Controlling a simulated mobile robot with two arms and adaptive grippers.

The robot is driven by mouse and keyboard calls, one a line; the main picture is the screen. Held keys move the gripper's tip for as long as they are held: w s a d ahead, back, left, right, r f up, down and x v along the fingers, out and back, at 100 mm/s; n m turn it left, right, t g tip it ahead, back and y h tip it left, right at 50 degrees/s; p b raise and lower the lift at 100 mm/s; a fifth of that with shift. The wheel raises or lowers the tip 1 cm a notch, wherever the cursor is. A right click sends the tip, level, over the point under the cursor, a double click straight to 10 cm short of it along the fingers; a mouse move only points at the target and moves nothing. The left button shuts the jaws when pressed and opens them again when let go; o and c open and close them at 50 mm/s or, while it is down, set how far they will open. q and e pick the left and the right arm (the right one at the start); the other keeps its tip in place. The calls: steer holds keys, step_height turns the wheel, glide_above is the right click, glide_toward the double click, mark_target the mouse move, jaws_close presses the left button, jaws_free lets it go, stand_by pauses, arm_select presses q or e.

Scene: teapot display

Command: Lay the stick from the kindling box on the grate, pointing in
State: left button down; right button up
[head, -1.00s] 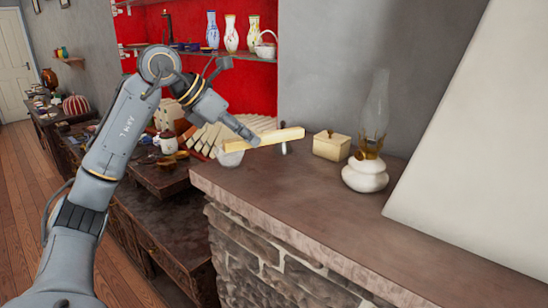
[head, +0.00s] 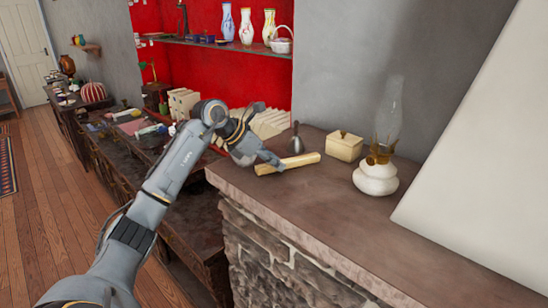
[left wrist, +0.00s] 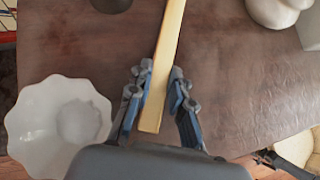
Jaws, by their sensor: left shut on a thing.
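The stick (head: 300,160) is a pale yellow, squared length of wood just over the brown mantel top (head: 325,195). My left gripper (head: 277,164) is shut on its left end. In the left wrist view the stick (left wrist: 166,60) runs from between the fingers (left wrist: 160,98) up past the top edge. I cannot tell whether the stick touches the mantel. The grate and the kindling box cannot be made out.
On the mantel stand a bell (head: 296,143), a cream lidded box (head: 344,146) and a glass-chimneyed oil lamp (head: 375,178). A white fluted bowl (left wrist: 40,125) is left of the fingers in the wrist view. The mantel's front part is clear.

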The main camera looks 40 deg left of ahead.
arm_select(q)
steer(key=c, duration=1.7)
jaws_free()
steer(key=shift+f, duration=0.15)
steer(key=o, duration=0.5)
